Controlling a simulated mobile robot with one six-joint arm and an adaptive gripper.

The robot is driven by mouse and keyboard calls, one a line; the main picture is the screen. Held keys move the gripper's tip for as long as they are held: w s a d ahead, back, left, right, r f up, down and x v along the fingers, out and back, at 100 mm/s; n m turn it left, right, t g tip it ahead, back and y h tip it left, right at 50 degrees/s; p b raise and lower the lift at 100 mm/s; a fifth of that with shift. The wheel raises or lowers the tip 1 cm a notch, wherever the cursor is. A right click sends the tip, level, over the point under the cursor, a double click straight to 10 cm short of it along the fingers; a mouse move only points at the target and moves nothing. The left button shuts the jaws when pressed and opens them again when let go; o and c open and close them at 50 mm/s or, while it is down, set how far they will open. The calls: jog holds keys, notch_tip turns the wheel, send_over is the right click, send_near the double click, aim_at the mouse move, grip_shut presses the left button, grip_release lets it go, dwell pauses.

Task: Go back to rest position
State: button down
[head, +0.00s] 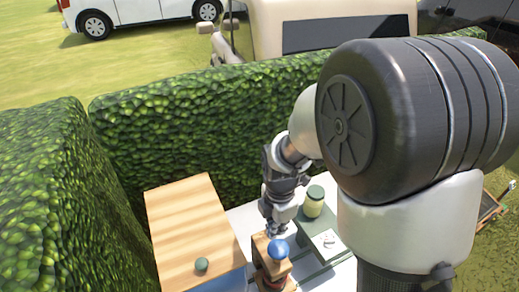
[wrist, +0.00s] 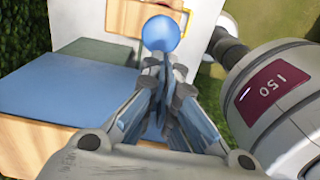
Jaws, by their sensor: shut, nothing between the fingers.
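My gripper (head: 272,229) points down over the white table (head: 337,276), just behind a blue ball (head: 278,249) that sits on a wooden block (head: 262,243). In the wrist view my gripper (wrist: 166,62) is shut with its fingers together and nothing between them. The blue ball (wrist: 160,33) shows just beyond the fingertips there; I cannot tell whether they touch it. My arm reaches in from the right in the head view and hides part of the table.
A wooden box (head: 192,222) with a small green knob (head: 201,264) stands left of my gripper. A green tray (head: 319,232) with a green-lidded jar (head: 314,202) is at the right. A hedge (head: 200,125) closes off the back and left. A white van (head: 140,12) stands beyond.

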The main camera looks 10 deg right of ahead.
jog(key=s+d+m+t+b, duration=0.1)
jog(key=s+m+t+b, duration=0.1)
jog(key=s+m+b, duration=0.6)
jog(key=s+d+m+t+b, duration=0.2)
jog(key=s+m+b, duration=0.5)
jog(key=m+b, duration=0.5)
jog(key=shift+s+d+f+m+t, duration=0.35)
jog(key=shift+f+m, duration=0.1)
jog(key=shift+m, duration=0.35)
